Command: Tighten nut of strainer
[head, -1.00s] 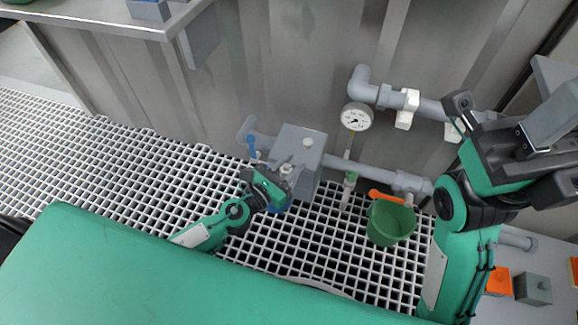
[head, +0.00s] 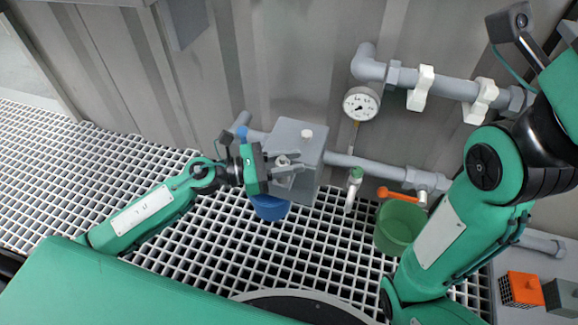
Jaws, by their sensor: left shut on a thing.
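The strainer is a grey box-shaped housing (head: 312,150) on the pipe, with a small pale knob on its top. A light grey nut (head: 284,163) sits on its near left face. My left gripper (head: 287,170) reaches in from the left, its two grey fingers shut on the nut, which they partly hide. My right arm rises on the right side of the view; its gripper is outside the picture.
A blue bucket (head: 270,207) stands under the strainer. A green bucket (head: 398,229) stands to the right, below an orange-handled valve (head: 397,194). A gauge (head: 361,104) and pipes run along the grey wall (head: 290,60). White grating (head: 220,227) covers the floor.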

